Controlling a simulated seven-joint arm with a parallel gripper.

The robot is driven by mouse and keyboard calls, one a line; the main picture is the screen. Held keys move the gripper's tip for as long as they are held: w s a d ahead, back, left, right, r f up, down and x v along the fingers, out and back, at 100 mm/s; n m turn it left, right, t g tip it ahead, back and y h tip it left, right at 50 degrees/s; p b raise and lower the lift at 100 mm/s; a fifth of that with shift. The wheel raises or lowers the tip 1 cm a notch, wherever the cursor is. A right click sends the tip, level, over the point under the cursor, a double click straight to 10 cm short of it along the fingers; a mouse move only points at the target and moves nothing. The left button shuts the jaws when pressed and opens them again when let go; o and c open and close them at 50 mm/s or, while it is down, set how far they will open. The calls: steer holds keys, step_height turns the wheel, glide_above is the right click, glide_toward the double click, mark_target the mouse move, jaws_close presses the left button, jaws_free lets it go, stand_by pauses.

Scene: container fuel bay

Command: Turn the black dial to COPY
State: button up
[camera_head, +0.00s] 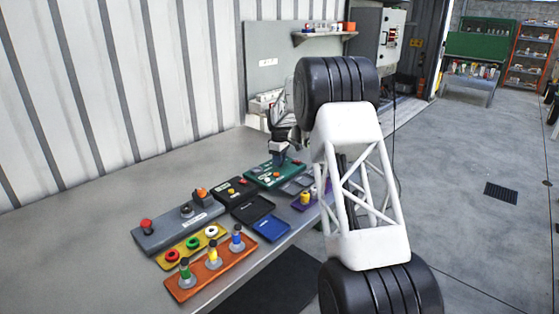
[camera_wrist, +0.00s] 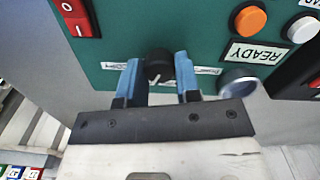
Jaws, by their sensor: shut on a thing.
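The black dial (camera_wrist: 159,66) sits on the green panel (camera_wrist: 215,25) in the wrist view. My gripper (camera_wrist: 158,72) has its blue fingers on either side of the dial, shut on it. A small upside-down white label (camera_wrist: 119,66) by the left finger seems to read COPY, partly covered. Another label (camera_wrist: 207,70) lies by the right finger, too small to read surely. A white mark shows just below the dial, between the fingers. In the head view my gripper (camera_head: 280,160) is over the green panel (camera_head: 262,178), and the dial is hidden.
Beside the dial are a READY label (camera_wrist: 255,54), an orange button (camera_wrist: 250,20), a white button (camera_wrist: 302,28), a red switch (camera_wrist: 76,16) and a silver round part (camera_wrist: 240,82). On the bench, a grey box (camera_head: 178,228) and an orange panel (camera_head: 211,268) stand nearer.

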steer(key=shift+m, duration=0.4)
steer(key=m, duration=0.4)
steer(key=shift+m, duration=2.1)
steer(key=o, duration=0.9)
steer(key=shift+r, duration=0.1)
